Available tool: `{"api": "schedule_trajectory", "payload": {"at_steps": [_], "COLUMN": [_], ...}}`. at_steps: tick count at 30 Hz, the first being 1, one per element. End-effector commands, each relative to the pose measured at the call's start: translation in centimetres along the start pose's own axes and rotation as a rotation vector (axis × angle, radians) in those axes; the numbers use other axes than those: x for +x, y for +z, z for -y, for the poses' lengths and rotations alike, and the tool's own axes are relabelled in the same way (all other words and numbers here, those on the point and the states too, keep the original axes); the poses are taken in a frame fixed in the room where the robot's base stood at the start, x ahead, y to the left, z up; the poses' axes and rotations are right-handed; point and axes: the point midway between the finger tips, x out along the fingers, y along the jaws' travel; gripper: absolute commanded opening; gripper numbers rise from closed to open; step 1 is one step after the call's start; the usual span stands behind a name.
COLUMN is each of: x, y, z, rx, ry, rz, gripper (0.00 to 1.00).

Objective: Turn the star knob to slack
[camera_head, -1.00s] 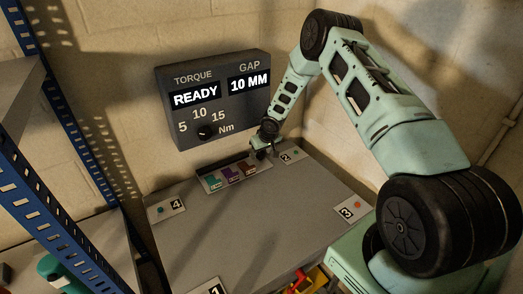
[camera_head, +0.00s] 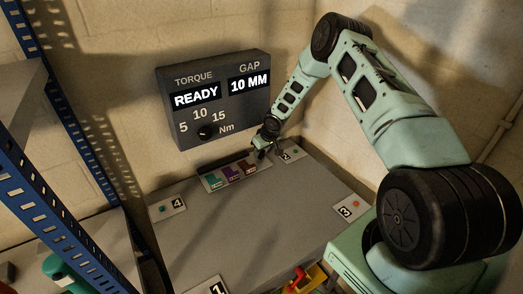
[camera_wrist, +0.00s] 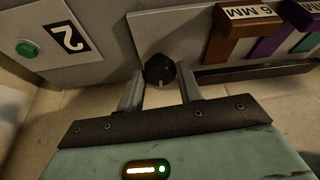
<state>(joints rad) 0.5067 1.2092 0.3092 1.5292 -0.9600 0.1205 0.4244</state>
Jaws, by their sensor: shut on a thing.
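The star knob (camera_wrist: 160,70) is dark and round with a lobed rim, and shows in the wrist view at the edge of the grey bench between plate 2 and the key rack. A pale mark shows on its lower rim. My gripper (camera_wrist: 160,88) has its two grey fingers on either side of the knob, shut on it. In the head view my gripper (camera_head: 266,148) is at the back of the bench, right of the key rack, and hides the knob there.
The rack (camera_head: 207,184) holds teal, purple and brown hex keys close to my gripper. Plate 2 (camera_wrist: 66,38) with a green button (camera_wrist: 27,49) lies on the other side. The wall panel (camera_head: 215,97) reads READY and 10 MM. The bench middle (camera_head: 250,220) is clear.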

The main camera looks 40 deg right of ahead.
Motion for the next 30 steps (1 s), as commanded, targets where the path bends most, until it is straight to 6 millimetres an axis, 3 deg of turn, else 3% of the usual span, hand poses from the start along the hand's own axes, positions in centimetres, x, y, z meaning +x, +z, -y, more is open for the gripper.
{"api": "schedule_trajectory", "payload": {"at_steps": [2, 3, 5, 6, 21, 30], "x": [0.0, 0.0, 0.0, 0.0, -1.0, -3.2], "y": [0.0, 0.0, 0.0, 0.0, 0.2, 6.0], "z": [0.0, 0.0, 0.0, 0.0, 0.0, 0.0], "rx": [-0.001, 0.000, 0.000, 0.000, -0.001, -0.002], "ry": [0.000, 0.000, 0.000, 0.000, 0.001, 0.001], "rz": [-0.001, -0.001, -0.001, -0.001, -0.001, 0.000], "gripper": [0.13, 0.38, 0.55, 0.57, 0.57, 0.57]}}
